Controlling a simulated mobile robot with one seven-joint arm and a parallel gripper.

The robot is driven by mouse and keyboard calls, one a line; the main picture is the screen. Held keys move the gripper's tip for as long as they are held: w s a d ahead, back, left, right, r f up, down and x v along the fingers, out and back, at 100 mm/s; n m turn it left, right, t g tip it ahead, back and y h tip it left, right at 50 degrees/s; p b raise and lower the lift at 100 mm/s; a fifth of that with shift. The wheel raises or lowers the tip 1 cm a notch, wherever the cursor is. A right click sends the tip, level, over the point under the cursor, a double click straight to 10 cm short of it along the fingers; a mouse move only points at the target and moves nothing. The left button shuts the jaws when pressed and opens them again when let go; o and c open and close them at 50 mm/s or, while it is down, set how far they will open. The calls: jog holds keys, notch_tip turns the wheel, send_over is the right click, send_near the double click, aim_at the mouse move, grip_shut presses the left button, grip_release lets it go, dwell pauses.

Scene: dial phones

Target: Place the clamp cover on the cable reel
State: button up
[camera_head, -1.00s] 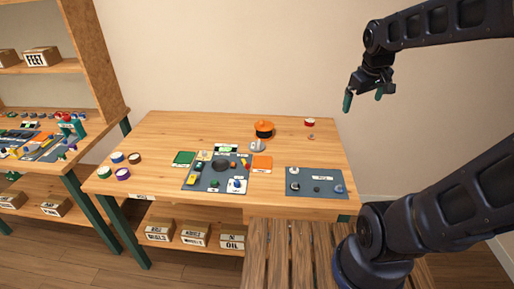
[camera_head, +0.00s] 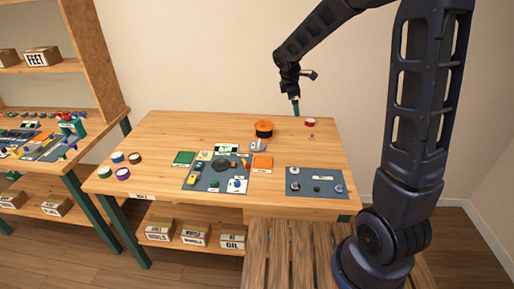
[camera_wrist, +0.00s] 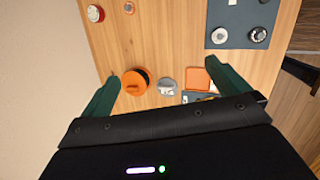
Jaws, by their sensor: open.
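The cable reel (camera_head: 264,129), an orange and black round piece, stands at the back middle of the table. It also shows in the wrist view (camera_wrist: 135,82), near the left finger. A small grey piece (camera_head: 257,146) lies just in front of it, and shows beside it in the wrist view (camera_wrist: 167,86); it may be the clamp cover, but I cannot tell for sure. My gripper (camera_head: 296,108) is above the back of the table, right of the reel. In the wrist view my gripper (camera_wrist: 164,76) is open and empty, its green fingers wide apart.
A red round piece (camera_head: 310,121) and a tiny piece (camera_head: 311,136) are at the back right. A dark mat (camera_head: 305,187) with small parts lies front right. Another mat (camera_head: 204,182) with parts, green tray (camera_head: 184,158) and orange tray (camera_head: 262,162) fill the middle.

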jog(key=w+a+f+n, duration=0.4)
jog(key=a+f+n, duration=0.1)
jog(key=a+f, duration=0.45)
jog(key=n, duration=0.5)
send_near(256, 146)
jog(key=x, duration=0.8)
jog(key=c, duration=1)
jog(key=shift+c, duration=0.2)
